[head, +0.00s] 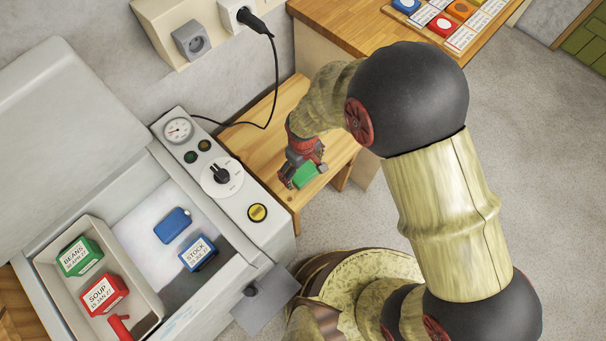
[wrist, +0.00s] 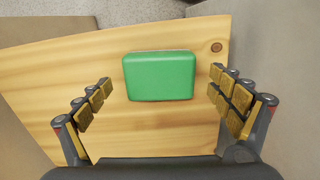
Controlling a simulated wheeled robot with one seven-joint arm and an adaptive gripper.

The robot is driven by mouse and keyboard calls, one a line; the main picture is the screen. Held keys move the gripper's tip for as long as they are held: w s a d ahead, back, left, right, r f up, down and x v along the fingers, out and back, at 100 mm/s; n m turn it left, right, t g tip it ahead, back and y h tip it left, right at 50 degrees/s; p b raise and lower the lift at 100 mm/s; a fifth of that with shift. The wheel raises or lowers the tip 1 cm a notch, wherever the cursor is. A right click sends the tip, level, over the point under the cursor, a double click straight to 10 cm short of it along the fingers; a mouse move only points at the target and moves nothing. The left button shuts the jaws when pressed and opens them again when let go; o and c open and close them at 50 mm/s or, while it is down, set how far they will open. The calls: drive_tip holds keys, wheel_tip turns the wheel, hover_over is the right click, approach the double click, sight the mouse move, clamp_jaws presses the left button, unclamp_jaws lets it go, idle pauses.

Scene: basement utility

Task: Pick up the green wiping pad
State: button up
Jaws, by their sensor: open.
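The green wiping pad (wrist: 160,76) lies flat on a light wooden surface (wrist: 60,70) in the wrist view. It is a rounded rectangle and sits between the two fingers of my gripper (wrist: 160,97), with a gap on each side. My gripper is open and empty, its yellow finger pads facing the pad. In the head view my gripper (head: 301,172) hangs over the low wooden bench, with the green pad (head: 306,177) partly hidden by the fingers.
A grey chest with its lid raised (head: 60,110) stands left of the bench. It holds a blue block (head: 174,225), a "STOCK" box (head: 198,253) and a tray (head: 146,283) with labelled boxes. A black cable (head: 276,80) runs from the wall socket behind my gripper.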

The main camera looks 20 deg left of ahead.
sight(303, 171)
wheel_tip(303, 171, down, 2)
drive_tip(key=shift+f, duration=0.1)
drive_tip(key=shift+c, duration=0.2)
drive_tip(key=c, duration=1.1)
drive_tip(key=shift+c, duration=0.6)
wheel_tip(303, 171, up, 10)
drive_tip(key=p, duration=0.3)
